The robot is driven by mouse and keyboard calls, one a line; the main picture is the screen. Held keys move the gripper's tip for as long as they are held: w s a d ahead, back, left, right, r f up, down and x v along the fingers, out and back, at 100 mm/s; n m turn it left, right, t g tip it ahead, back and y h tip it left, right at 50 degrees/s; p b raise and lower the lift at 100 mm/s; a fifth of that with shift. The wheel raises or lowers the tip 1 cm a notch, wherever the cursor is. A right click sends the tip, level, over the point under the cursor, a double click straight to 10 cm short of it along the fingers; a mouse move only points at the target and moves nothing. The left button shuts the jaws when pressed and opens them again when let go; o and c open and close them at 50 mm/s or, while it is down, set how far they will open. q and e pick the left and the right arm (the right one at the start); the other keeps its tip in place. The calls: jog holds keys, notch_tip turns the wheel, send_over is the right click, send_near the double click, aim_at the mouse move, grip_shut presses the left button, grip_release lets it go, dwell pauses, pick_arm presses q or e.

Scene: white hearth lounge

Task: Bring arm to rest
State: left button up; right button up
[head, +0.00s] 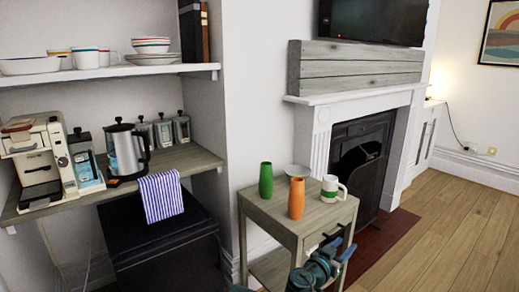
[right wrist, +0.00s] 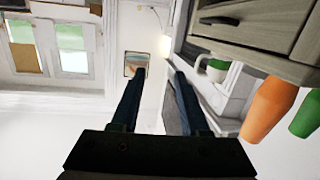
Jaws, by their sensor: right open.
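My right gripper (head: 338,251) is low in the head view, in front of the small side table's (head: 267,207) drawer side. Its two fingers stand apart with nothing between them in the right wrist view (right wrist: 160,82). The wrist picture is turned over, with the table (right wrist: 262,28) at its upper right. My left gripper is not in view.
A fireplace (head: 357,165) is behind. Wooden floor (head: 450,225) is clear at right.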

jog(key=s+a+f+n+g+y, duration=1)
jog(key=s+a+f+n+g, duration=0.2)
jog(key=s+a+f, duration=0.7)
notch_tip(320, 180, up, 32)
jog(key=s+p, duration=0.1)
jog(key=p, duration=3.2)
jog(key=shift+s+d+r, duration=0.2)
jog(key=shift+s, duration=0.05)
